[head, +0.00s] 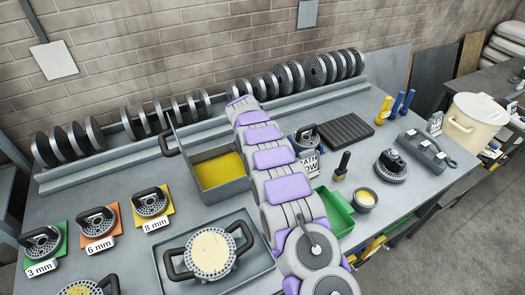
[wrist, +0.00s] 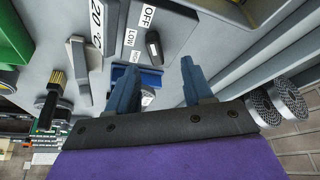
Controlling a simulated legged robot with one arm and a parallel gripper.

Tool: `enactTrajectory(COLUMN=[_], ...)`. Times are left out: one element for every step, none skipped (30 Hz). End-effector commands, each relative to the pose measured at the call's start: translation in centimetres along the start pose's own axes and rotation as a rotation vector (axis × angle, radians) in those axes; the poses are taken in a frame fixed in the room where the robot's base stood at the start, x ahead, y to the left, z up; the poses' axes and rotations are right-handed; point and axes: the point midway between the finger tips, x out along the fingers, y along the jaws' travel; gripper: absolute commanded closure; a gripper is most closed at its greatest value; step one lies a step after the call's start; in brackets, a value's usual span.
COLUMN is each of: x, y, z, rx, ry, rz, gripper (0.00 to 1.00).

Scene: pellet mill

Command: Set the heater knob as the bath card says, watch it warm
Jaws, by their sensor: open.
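The heater knob (wrist: 154,47) is black and sits on a grey panel in the wrist view. Labels OFF, LOW and HIGH show around it; another label is partly hidden. The knob's long axis runs roughly toward OFF. A 20 °C readout (wrist: 97,25) stands left of it. My gripper (wrist: 160,72) is open and empty, its blue fingers apart below the knob, not visibly touching it. In the head view the bath (head: 222,170) holds yellow liquid left of my arm.
A two-handled round die (head: 211,252) lies on a grey tray (head: 262,262). Dies on coloured 3, 6 and 8 mm pads stand at left. Black discs line the rack along the wall. A green tray (head: 337,212) and small bowl (head: 365,199) stand right of my arm.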

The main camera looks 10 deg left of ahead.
Motion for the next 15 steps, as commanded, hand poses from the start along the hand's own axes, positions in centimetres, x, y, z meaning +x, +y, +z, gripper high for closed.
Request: enactTrajectory(x=[0.8, 1.2, 1.7, 2.1, 2.5, 3.1, 3.5, 3.9, 4.4, 4.7, 4.9, 5.4, 5.8, 6.2, 6.5], y=[0.3, 0.4, 0.5, 0.6, 0.6, 0.6, 0.6, 0.5, 0.4, 0.3, 0.2, 0.1, 0.0, 0.0, -0.1], z=[-0.1, -0.2, -0.2, -0.3, -0.3, -0.2, -0.2, -0.1, -0.1, -0.1, -0.1, -0.1, 0.1, 0.1, 0.1], rx=[0.002, 0.003, 0.004, 0.004, 0.004, 0.004, 0.004, 0.003, 0.003, 0.003, 0.003, 0.002, 0.001, 0.0, 0.0], ry=[-0.003, -0.004, -0.004, -0.004, -0.004, -0.004, -0.004, -0.005, -0.004, -0.002, -0.001, 0.0, 0.0, -0.001, 0.0], rz=[0.002, 0.002, 0.001, 0.001, 0.0, 0.001, 0.001, 0.002, 0.003, 0.002, 0.001, 0.002, 0.004, 0.005, 0.005], gripper=[0.49, 0.49, 0.49, 0.49, 0.49, 0.49, 0.49, 0.49, 0.49, 0.49, 0.49, 0.49, 0.49, 0.49, 0.49])
